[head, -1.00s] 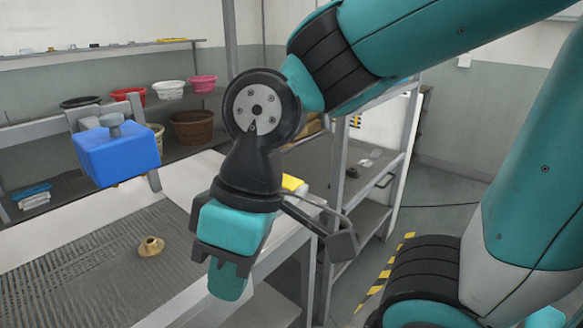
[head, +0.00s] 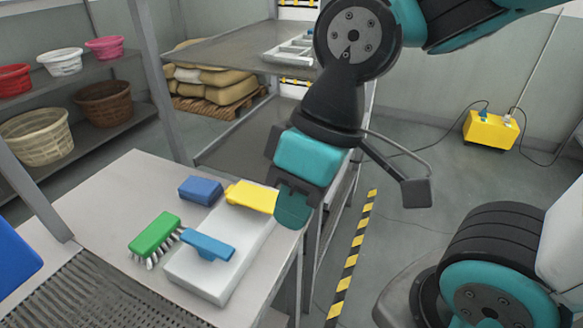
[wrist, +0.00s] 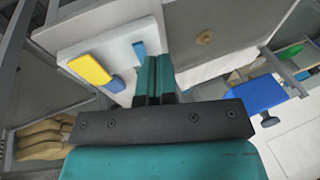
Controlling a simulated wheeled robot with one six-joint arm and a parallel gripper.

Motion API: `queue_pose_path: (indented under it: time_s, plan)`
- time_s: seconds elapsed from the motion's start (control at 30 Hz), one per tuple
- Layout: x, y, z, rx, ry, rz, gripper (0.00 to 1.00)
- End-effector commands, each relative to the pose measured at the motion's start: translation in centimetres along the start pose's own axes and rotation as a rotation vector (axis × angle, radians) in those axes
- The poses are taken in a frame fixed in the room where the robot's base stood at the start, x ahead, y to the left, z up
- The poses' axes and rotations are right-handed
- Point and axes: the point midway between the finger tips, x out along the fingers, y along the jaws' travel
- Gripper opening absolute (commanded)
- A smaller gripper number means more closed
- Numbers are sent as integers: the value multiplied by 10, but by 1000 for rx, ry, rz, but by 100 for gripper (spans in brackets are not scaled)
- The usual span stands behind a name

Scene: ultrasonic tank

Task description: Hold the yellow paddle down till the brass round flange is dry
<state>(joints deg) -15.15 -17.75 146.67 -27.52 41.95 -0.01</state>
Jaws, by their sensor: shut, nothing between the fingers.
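The yellow paddle (head: 252,196) lies at the far end of a white base (head: 207,282), with a blue paddle (head: 207,246) at its nearer part. My gripper (head: 293,207) is shut and empty, its tips in front of the yellow paddle's right end in the head view; contact cannot be told there. In the wrist view the yellow paddle (wrist: 90,69) shows left of the shut fingers (wrist: 155,62), apart from them in the picture.
A blue block (head: 200,190) and a green brush (head: 155,235) lie beside the white base. A blue box (wrist: 258,92) shows right of the fingers in the wrist view. A grey rack (head: 225,60) stands behind the bench. Striped floor tape (head: 350,260) runs to the right.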

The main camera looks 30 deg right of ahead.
Motion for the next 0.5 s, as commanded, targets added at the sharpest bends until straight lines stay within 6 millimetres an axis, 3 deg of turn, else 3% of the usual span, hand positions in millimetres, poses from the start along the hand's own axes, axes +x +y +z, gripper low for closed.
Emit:
queue_pose_path:
  time_s: [0.5]
  plan:
    - [-2,4,-6,-53,-6,10,0]
